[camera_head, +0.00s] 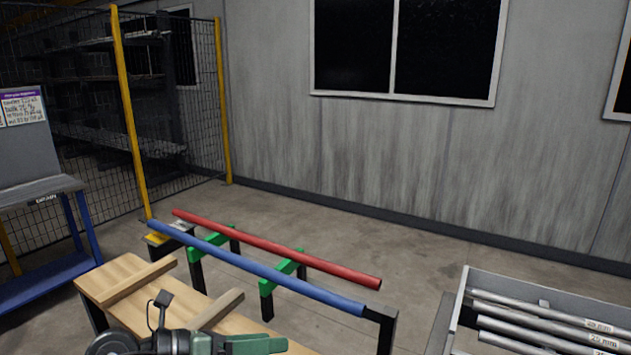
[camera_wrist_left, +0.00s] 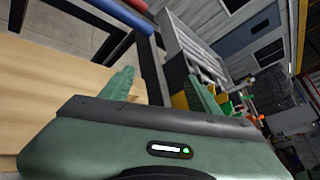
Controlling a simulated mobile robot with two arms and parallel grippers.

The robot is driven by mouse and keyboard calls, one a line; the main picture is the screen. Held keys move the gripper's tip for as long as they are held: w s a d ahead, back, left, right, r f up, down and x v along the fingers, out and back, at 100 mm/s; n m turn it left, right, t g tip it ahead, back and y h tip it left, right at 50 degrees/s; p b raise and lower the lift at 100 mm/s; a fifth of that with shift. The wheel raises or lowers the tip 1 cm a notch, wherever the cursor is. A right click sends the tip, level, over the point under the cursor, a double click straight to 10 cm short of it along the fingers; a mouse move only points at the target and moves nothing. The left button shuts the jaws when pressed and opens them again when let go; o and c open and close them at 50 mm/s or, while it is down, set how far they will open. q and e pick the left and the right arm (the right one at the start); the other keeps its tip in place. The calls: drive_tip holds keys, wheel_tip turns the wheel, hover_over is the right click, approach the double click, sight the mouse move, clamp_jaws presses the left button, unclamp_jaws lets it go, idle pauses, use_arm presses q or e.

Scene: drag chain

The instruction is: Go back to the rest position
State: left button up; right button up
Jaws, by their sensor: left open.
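My left gripper (camera_head: 255,345) shows at the bottom edge of the head view, over the near end of the wooden bench (camera_head: 135,275). In the left wrist view the two green fingers of this gripper (camera_wrist_left: 160,85) are spread apart, with nothing between them. My right gripper is in neither view.
A blue pipe (camera_head: 255,268) and a red pipe (camera_head: 280,249) lie across green supports (camera_head: 284,268) behind the bench. A grey bin (camera_head: 540,290) of metal tubes (camera_head: 535,322) stands at right. A blue-framed cart (camera_head: 45,285) stands at left. Open floor (camera_head: 340,225) lies before the wall.

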use_arm(q)
wheel_tip(320, 180, up, 10)
drive_tip(key=n+t+h, duration=0.2)
drive_tip(key=n+t, duration=0.8)
drive_tip(key=n, duration=0.2)
drive_tip(key=a+f+n+t+y, duration=0.3)
drive_tip(key=a+n+t+y, duration=0.2)
drive_tip(key=a+n+y, duration=0.55)
drive_tip(key=s+a+f+n+g+y, duration=0.2)
drive_tip(key=a+f+n+g+y, duration=0.1)
drive_tip(key=f+n, duration=0.45)
drive_tip(key=s+a+f+n+g+y, duration=0.2)
drive_tip(key=s+f+n+g+y, duration=0.15)
drive_tip(key=f+n, duration=0.35)
drive_tip(key=s+d+f+n+g+h, duration=0.1)
drive_tip(key=s+d+f+g, duration=0.1)
drive_tip(key=s+f+g, duration=0.55)
drive_tip(key=s+d+f+n+g+h, duration=0.15)
drive_tip(key=s+f+g, duration=0.25)
drive_tip(key=s+f, duration=0.65)
drive_tip(key=s+f+g, duration=0.1)
drive_tip(key=s+f, duration=0.2)
drive_tip(key=f, duration=1.9)
drive_tip(key=s+a+f+g, duration=0.1)
drive_tip(key=s+a+f, duration=0.1)
drive_tip(key=s+f, duration=1.5)
drive_tip(key=shift+s+a+p, duration=0.15)
drive_tip(key=shift+s+p, duration=0.3)
